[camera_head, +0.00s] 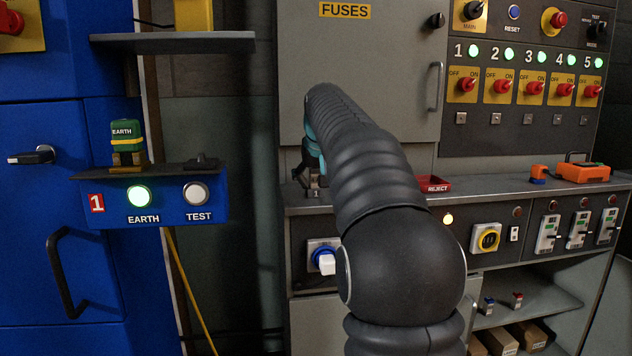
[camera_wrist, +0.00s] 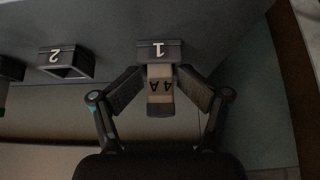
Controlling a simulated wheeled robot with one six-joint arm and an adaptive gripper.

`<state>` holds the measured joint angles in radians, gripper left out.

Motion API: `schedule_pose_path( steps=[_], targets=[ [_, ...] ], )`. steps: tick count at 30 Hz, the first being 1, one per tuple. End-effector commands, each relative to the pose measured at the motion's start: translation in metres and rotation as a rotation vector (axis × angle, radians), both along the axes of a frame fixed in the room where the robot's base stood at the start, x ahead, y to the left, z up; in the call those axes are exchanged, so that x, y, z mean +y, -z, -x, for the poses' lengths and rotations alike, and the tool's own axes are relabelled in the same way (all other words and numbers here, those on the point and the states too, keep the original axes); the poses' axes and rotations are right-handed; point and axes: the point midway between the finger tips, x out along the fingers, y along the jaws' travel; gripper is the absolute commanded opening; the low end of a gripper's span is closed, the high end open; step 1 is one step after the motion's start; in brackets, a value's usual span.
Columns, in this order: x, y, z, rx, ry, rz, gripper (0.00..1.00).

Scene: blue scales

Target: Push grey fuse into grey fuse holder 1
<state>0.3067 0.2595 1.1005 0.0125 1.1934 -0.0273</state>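In the wrist view, the fuse (camera_wrist: 160,84) has a pale body marked 4A, upside down in the picture, and a dark grey end (camera_wrist: 160,108). It lies directly in front of fuse holder 1 (camera_wrist: 166,53), in line with it. How deep it sits in the holder I cannot tell.
Fuse holder 2 (camera_wrist: 67,63) is beside holder 1 and looks empty. In the head view, a red reject tray (camera_head: 435,184) is on the grey counter, right of my arm. The grey FUSES cabinet (camera_head: 360,60) stands behind my arm. A blue earth test station (camera_head: 165,200) stands left.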

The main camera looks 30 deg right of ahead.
Motion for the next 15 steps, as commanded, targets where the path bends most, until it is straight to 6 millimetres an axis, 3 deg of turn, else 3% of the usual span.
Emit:
schedule_pose_path(
  steps=[1,5,15],
  targets=[
    [0.001,0.011,0.003,0.033,0.0,-0.009,0.54],
    [0.002,0.002,0.008,0.029,0.0,-0.008,0.54],
    [0.011,-0.059,0.041,0.008,0.001,-0.002,0.54]
  ],
)
